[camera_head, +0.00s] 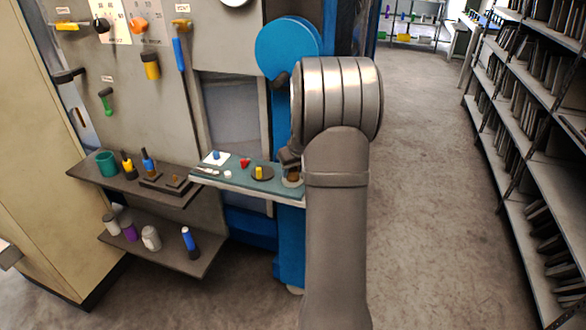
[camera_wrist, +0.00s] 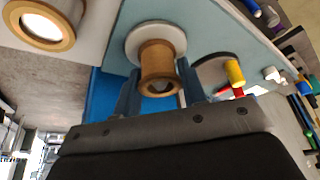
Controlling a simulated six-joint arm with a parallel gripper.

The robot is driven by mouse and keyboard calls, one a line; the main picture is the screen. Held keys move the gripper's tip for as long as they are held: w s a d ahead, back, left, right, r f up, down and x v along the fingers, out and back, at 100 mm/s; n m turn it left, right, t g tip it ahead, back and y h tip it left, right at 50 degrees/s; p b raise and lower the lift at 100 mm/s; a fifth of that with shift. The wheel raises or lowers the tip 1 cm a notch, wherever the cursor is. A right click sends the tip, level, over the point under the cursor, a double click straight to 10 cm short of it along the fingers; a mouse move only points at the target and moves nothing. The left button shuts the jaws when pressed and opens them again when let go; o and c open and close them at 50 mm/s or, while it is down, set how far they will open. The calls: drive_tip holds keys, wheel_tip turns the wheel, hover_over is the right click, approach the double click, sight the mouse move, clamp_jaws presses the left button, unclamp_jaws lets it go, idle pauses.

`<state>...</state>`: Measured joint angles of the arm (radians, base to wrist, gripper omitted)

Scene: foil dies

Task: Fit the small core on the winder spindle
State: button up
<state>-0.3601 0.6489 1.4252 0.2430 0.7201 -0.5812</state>
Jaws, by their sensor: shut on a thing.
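The small brown core (camera_wrist: 157,63) is between the fingers of my gripper (camera_wrist: 160,92) in the wrist view. My gripper is shut on it. The core stands at a round white base (camera_wrist: 145,32); I cannot tell whether it touches the base or is just above it. In the head view my gripper (camera_head: 290,158) is at the right end of the teal shelf, with the brown core (camera_head: 293,174) partly hidden below it. A dark disc (camera_head: 262,174) with a yellow cylinder lies just left of it. I cannot tell for sure which part is the winder spindle.
A larger brown ring with a white centre (camera_wrist: 40,25) lies left in the wrist view. A red piece (camera_head: 245,162) and a white pad (camera_head: 215,159) are on the teal shelf (camera_head: 225,179). Dark shelves with bottles stand left. A blue column and blue disc (camera_head: 285,45) rise behind.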

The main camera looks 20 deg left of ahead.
drive_tip(key=o, duration=1)
drive_tip(key=shift+o, duration=0.2)
drive_tip(key=shift+r, duration=0.1)
drive_tip(key=v, duration=1.7)
drive_tip(key=shift+r, duration=0.15)
drive_tip(key=x, duration=1.7)
drive_tip(key=shift+f, duration=0.25)
drive_tip(key=shift+r, duration=0.1)
